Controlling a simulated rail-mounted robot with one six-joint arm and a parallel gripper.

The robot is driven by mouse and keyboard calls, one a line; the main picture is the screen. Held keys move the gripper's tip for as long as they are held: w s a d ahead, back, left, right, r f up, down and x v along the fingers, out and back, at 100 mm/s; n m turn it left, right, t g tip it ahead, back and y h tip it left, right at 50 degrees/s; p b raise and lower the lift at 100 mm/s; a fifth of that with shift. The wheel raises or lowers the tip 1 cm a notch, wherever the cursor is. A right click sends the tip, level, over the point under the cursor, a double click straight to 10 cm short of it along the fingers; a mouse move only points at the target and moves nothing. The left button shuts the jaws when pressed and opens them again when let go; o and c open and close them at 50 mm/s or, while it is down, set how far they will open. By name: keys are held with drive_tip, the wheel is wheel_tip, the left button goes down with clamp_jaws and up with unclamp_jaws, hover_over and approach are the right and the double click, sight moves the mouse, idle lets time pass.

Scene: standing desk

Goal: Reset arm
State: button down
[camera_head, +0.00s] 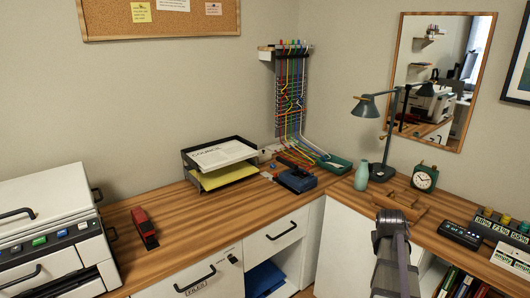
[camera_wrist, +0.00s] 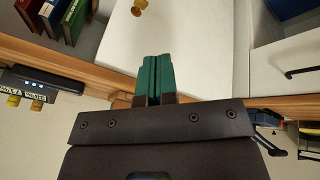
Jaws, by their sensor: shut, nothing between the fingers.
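My gripper (camera_wrist: 155,78) shows in the wrist view with its two teal fingers pressed together and nothing between them. The fingertips lie over a white cabinet front below the wooden desk edge. In the head view my arm stands at the right, in front of the corner desk (camera_head: 330,207); its fingers cannot be made out there.
A wooden holder (camera_head: 405,205), green clock (camera_head: 424,178), teal vase (camera_head: 361,175) and lamp (camera_head: 383,130) stand behind my arm. A black control box (camera_head: 460,235) is to its right. A printer (camera_head: 50,235), red stapler (camera_head: 145,228) and paper tray (camera_head: 220,165) are at left.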

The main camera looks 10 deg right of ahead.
drive_tip(key=s+a+f+n+g+y, duration=0.1)
drive_tip(key=s+a+n+y, duration=0.15)
drive_tip(key=a, duration=1.55)
drive_tip(key=s+a+f+n+g+y, duration=0.1)
drive_tip(key=s+a+n+y, duration=0.15)
drive_tip(key=a, duration=1.55)
wheel_tip(320, 180, up, 13)
drive_tip(key=p, duration=1.2)
drive_tip(key=shift+s+a+m+h+p, duration=0.2)
drive_tip(key=shift+m+h+p, duration=0.1)
drive_tip(key=shift+h, duration=0.1)
